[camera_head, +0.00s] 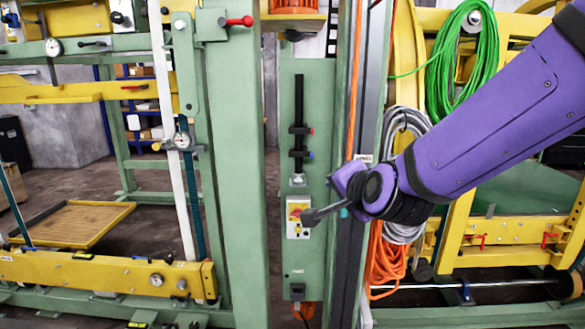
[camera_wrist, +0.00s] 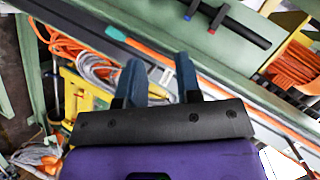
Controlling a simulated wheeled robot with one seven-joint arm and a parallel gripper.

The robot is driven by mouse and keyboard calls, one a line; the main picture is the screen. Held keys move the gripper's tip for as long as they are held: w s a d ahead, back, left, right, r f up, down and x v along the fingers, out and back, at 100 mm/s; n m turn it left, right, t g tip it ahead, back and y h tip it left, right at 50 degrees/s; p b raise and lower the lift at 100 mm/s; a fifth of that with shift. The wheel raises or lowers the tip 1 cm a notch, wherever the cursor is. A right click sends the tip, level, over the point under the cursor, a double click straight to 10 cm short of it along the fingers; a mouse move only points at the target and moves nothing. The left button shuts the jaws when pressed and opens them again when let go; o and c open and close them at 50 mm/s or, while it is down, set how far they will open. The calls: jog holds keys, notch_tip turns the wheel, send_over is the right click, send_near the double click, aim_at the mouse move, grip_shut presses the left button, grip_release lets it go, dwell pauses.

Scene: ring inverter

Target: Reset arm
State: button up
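My purple arm (camera_head: 490,110) reaches in from the upper right in the head view. My gripper (camera_head: 322,213) is at its end, in front of the green machine column. In the head view it overlaps the right edge of a small switch box (camera_head: 297,229) with a yellow and red switch; I cannot tell whether it touches it. In the wrist view two blue-grey fingers (camera_wrist: 158,75) stand apart with background showing between them. Nothing is visible between them. The red knob of the switch is not clearly visible in the wrist view.
The green column (camera_head: 305,100) carries a black bar handle (camera_head: 298,125). A dark vertical rail stands right of it. Orange cable (camera_head: 385,255) and grey cable hang behind my gripper, with a green cable coil (camera_head: 465,60) above. A yellow and green frame (camera_head: 110,270) fills the left.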

jog(key=s+d+r+n+g+h, duration=0.2)
jog(key=s+d+n+g, duration=0.1)
jog(key=s+d, duration=0.7)
jog(key=s+d+r+n+g+h, duration=0.1)
jog(key=s+d+n+g, duration=0.3)
jog(key=s+d, duration=0.7)
jog(key=shift+s+r+n+g+h, duration=0.35)
jog(key=shift+s+r+n, duration=0.5)
jog(key=shift+s+n, duration=0.3)
